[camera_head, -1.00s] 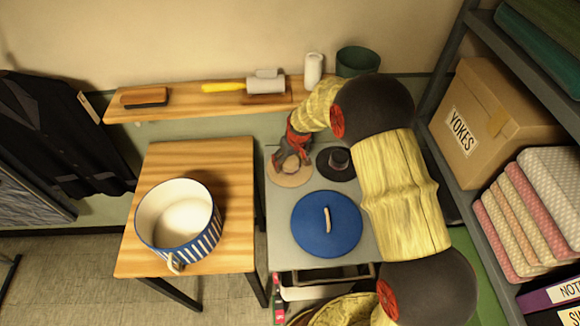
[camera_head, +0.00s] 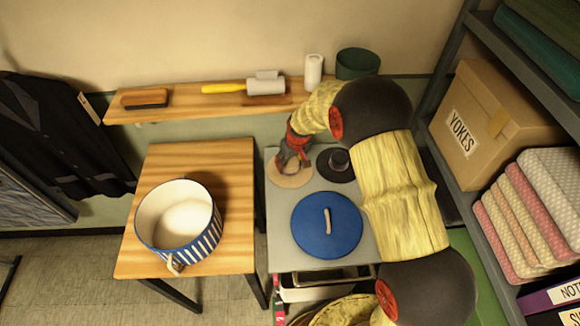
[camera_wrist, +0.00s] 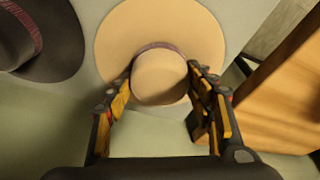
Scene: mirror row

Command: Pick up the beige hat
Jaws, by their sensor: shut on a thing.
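The beige hat (camera_head: 290,177) lies at the back left of the grey tabletop (camera_head: 284,207), its brim spread around a rounded crown. In the wrist view the beige hat (camera_wrist: 160,28) has a dark band, and its crown sits between my fingers. My gripper (camera_head: 293,158) is over the hat and shut on its crown, one finger on each side; it also shows in the wrist view (camera_wrist: 160,82). In the head view my gripper hides part of the crown. The brim appears to be at the tabletop; I cannot tell any gap.
A dark hat (camera_head: 336,164) is close on the right, and a blue lid (camera_head: 326,225) lies in front. A striped pot (camera_head: 178,222) stands on the wooden table to the left. A wall shelf (camera_head: 190,107) with several items runs behind.

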